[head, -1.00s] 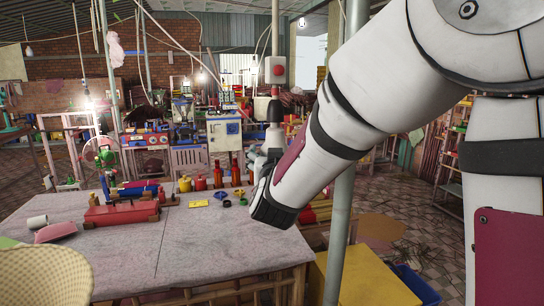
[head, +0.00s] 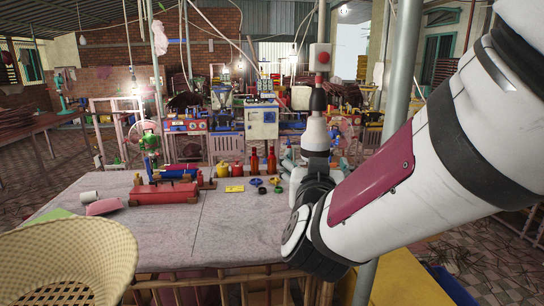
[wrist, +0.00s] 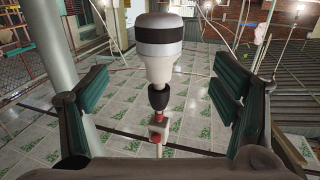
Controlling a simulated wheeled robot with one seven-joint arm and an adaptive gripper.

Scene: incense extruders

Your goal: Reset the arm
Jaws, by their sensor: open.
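My gripper (wrist: 160,90) is open in the wrist view, with a dark green-padded finger on each side. A white fixture with a black band (wrist: 158,38) shows between the fingers, with clear gaps to both. It narrows to a black neck, in line with a white-and-red box (wrist: 158,128). In the head view the white fixture (head: 316,133) rises just above my wrist, below a red-and-white box (head: 320,57). I cannot tell how it is supported. My wrist hangs over the table's right front edge and hides most of the fingers.
A woven basket (head: 70,262) fills the front left. A pole (head: 400,65) stands behind my arm. The table's middle front is clear.

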